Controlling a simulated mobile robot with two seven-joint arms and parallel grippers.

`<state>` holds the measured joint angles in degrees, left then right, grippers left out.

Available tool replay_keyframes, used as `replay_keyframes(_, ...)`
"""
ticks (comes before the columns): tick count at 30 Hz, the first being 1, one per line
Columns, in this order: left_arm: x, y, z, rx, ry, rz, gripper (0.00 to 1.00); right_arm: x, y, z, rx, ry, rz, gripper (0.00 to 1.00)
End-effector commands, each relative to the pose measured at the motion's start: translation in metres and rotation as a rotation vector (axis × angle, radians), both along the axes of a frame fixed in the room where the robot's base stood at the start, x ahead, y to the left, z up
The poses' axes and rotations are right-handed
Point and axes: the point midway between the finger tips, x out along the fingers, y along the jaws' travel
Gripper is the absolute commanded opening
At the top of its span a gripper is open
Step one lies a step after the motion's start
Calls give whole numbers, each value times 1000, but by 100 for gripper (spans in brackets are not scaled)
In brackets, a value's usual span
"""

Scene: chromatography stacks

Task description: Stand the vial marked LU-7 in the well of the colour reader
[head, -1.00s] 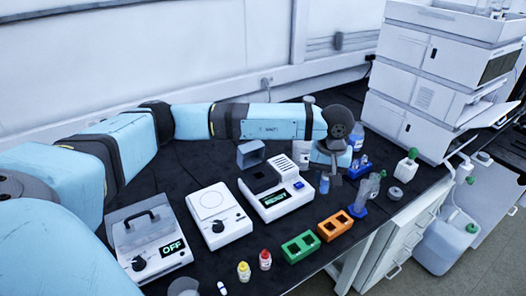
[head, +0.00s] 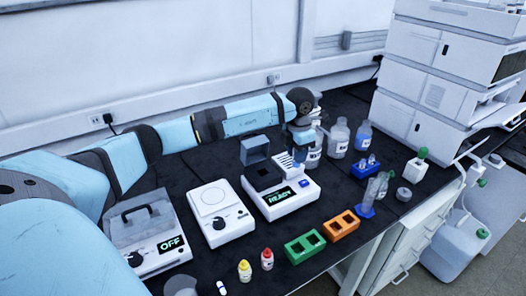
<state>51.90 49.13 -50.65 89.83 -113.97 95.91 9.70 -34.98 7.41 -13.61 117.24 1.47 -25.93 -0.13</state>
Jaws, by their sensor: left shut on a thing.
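The colour reader (head: 281,199) is the white unit with a green READY display in the middle of the bench. Its grey lid (head: 254,148) stands open behind a dark square well block (head: 265,177). My left gripper (head: 299,150) is behind and right of the well, over the reader's vented back part. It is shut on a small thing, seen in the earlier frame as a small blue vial. That thing is now mostly hidden, and its LU-7 mark cannot be read. My right gripper is not in view.
A white stirrer (head: 219,218) and a lidded unit reading OFF (head: 150,242) stand left. Green (head: 304,247) and orange (head: 338,226) racks and yellow (head: 244,270) and red-capped (head: 267,259) bottles are in front. Clear bottles (head: 339,138) stand behind right.

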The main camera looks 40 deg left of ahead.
Motion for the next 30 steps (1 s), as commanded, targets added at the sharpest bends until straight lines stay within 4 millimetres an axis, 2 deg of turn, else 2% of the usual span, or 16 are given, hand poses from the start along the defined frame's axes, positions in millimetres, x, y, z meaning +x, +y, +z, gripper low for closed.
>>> replay_keyframes(12, -3, 73, -26, -11, 26, 983, 2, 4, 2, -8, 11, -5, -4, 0)
replay_keyframes(18, -8, 104, -34, -13, 34, 1400, 2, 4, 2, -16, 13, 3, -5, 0)
replay_keyframes(24, -11, 122, -39, -10, 37, 1646, 2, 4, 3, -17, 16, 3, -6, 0)
replay_keyframes(30, -12, 126, -42, -10, 38, 1711, 2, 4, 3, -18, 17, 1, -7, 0)
